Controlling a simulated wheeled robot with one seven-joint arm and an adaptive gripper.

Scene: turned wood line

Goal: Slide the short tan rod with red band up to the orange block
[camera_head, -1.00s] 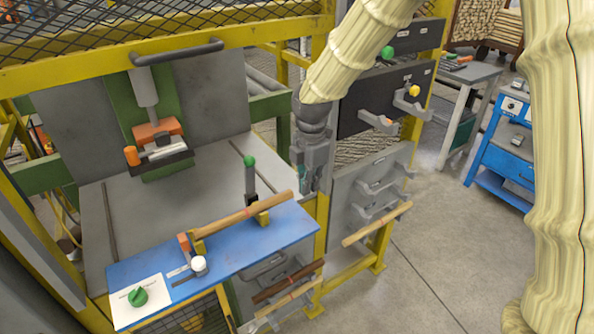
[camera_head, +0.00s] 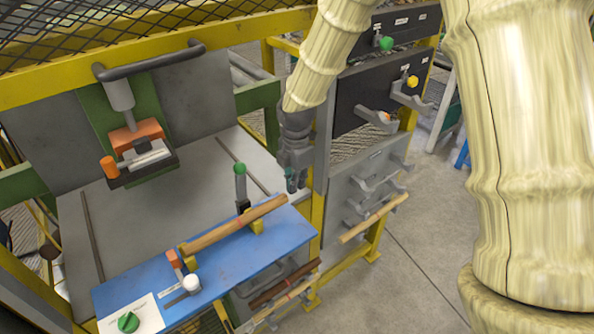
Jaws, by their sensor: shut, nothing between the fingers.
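A tan rod (camera_head: 232,226) lies tilted across two yellow supports on the blue panel (camera_head: 245,263). I cannot make out a red band on it clearly. The orange block (camera_head: 174,258) stands by the rod's left end; whether they touch is too small to tell. My gripper (camera_head: 292,186) is shut and empty. It points down just beyond the rod's right end, close to it in the picture; I cannot tell whether it touches.
A green-knobbed lever (camera_head: 240,180) stands behind the rod. A white knob (camera_head: 191,283) and a green knob (camera_head: 128,322) are at the panel's front left. More rods, tan (camera_head: 375,218) and dark brown (camera_head: 284,284), rest on lower racks. A clamp (camera_head: 140,160) hangs at the back.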

